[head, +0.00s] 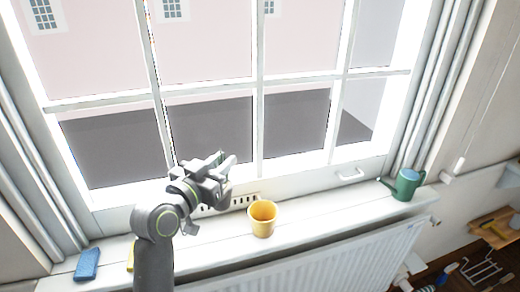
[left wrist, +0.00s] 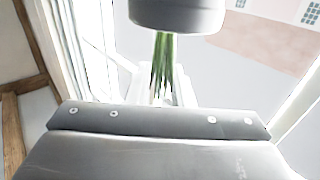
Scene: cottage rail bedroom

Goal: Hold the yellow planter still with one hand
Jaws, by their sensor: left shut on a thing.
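The yellow planter (head: 262,220) stands upright on the white windowsill, near the middle of the head view. Its mouth faces up and nothing touches it. My left gripper (head: 222,172) is up and to the left of it in the picture, apart from it, in front of the window. In the left wrist view a narrow bundle of green, stem-like strips (left wrist: 163,62) shows between the grey gripper parts, and the gripper is shut on it. The bundle cannot be made out in the head view. My right gripper is not in view.
A blue block (head: 87,264) lies at the sill's left end, with a bit of yellow (head: 130,256) beside my arm. A green can (head: 406,185) stands at the right end. A white radiator (head: 330,255) is below the sill. The sill between planter and can is clear.

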